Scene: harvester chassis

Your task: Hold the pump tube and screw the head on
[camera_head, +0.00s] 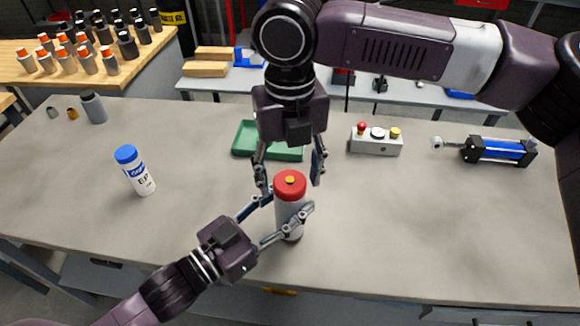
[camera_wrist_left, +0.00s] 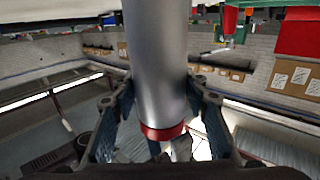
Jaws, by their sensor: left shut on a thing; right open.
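The pump tube (camera_head: 289,218) is a grey cylinder standing upright near the front middle of the table. The red pump head (camera_head: 290,186), with a small yellow centre, sits on its top; I cannot tell whether it is threaded tight. My left gripper (camera_head: 284,214) comes in from the lower left and is shut on the tube below the head. The left wrist view shows the silver tube (camera_wrist_left: 158,65) between its fingers, with the red part (camera_wrist_left: 162,132) at the picture's lower end. My right gripper (camera_head: 290,178) points down from above, open, one finger on each side of the head.
A green tray (camera_head: 243,138) lies behind the tube, partly hidden by my right gripper. A button box (camera_head: 376,146) and blue cylinder (camera_head: 503,151) stand to the right. A white bottle with blue cap (camera_head: 136,172) stands left. The table's front right is clear.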

